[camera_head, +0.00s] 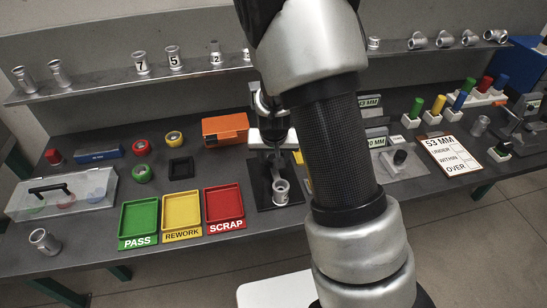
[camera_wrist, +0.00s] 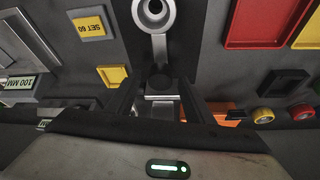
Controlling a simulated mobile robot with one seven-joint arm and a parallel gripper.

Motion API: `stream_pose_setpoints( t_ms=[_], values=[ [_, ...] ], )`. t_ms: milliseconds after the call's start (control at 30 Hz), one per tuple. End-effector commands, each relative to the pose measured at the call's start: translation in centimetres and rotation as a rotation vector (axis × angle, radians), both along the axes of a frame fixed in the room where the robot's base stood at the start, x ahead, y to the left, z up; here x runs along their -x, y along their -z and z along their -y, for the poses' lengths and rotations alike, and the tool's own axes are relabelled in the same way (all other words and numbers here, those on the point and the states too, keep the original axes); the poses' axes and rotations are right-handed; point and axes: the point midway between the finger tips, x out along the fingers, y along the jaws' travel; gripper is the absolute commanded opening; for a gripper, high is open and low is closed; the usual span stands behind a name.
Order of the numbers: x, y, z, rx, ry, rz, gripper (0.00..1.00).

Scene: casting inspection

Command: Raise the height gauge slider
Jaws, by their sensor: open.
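The height gauge stands at the middle of the bench, on a dark base plate (camera_head: 262,197). A silver cylindrical casting (camera_head: 281,190) stands on that plate; its round open top also shows at the top of the wrist view (camera_wrist: 153,12). My gripper (camera_head: 272,155) is over the rear of the gauge, pointing down. In the wrist view its two dark fingers (camera_wrist: 160,105) are apart on either side of the gauge's dark and silver upper parts (camera_wrist: 160,82), which I take to include the slider. Whether a finger touches it, I cannot tell. My arm hides part of the gauge's right side.
Green (camera_head: 139,218), yellow (camera_head: 182,212) and red (camera_head: 225,204) trays lie left of the gauge. An orange box (camera_head: 225,129) is behind them. A clipboard (camera_head: 448,155) and coloured plug gauges stand right. A shelf (camera_head: 120,78) with castings runs along the back.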

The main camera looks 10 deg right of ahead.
Motion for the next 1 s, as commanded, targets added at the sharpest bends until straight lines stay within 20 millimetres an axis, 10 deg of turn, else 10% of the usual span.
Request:
stream_pose_setpoints(
  t_ms=[267, 567, 1000],
  values=[
    [-0.1, 0.1, 0.0, 0.0, 0.0, 0.001, 0.48],
    [-0.1, 0.1, 0.0, 0.0, 0.0, 0.0, 0.0],
    [-0.1, -5.5, -0.1, -0.001, -0.002, 0.002, 0.0]
  ],
)
